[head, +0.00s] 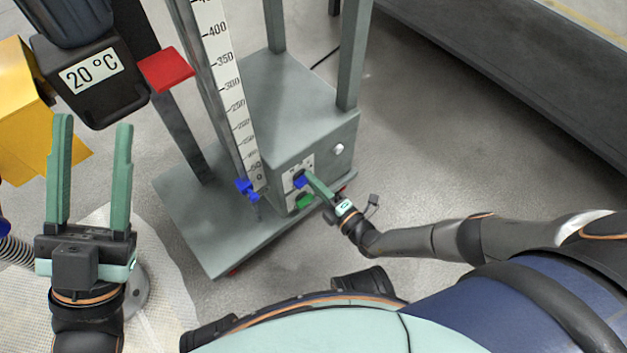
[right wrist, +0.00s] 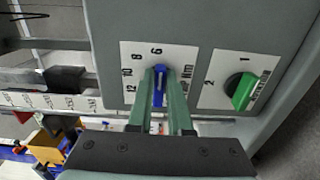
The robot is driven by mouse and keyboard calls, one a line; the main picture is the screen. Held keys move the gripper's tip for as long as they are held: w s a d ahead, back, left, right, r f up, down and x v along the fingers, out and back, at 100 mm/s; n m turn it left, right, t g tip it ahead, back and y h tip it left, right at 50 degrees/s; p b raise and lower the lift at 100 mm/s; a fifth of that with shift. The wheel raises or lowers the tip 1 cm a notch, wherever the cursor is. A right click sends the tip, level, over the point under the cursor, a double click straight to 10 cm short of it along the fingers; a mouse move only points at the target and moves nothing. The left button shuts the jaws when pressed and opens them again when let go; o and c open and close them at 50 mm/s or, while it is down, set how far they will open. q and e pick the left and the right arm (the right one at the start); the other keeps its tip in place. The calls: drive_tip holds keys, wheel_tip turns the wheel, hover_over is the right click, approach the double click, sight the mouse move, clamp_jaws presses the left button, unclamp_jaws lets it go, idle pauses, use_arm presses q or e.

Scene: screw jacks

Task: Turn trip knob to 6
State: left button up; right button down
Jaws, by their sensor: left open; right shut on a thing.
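The blue trip knob (head: 299,181) is on the front panel of the grey screw-jack cabinet (head: 312,148). In the right wrist view the blue knob (right wrist: 159,82) sits on a white dial plate (right wrist: 135,60) marked 6, 8, 10 and 12. Its upper end points at about the 6. My right gripper (head: 307,175) is shut on the knob, with one green finger on each side; the fingers hide part of the knob and plate. My left gripper (head: 92,130) is open and empty, away at the left.
A green knob (right wrist: 241,91) on a plate marked 1 and 2 is beside the trip knob. A scale post (head: 228,90) with a blue pointer (head: 246,188) stands left of the cabinet. A 20 °C display (head: 92,75) and red plate (head: 166,69) are near my left gripper. Floor at right is clear.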

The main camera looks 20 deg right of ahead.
drive_tip(key=shift+w, duration=0.1)
drive_tip(key=c, duration=0.8)
unclamp_jaws()
drive_tip(key=shift+c, duration=0.2)
drive_tip(key=p+v, duration=0.1)
drive_tip(key=v, duration=0.6)
drive_tip(key=shift+s, duration=0.3)
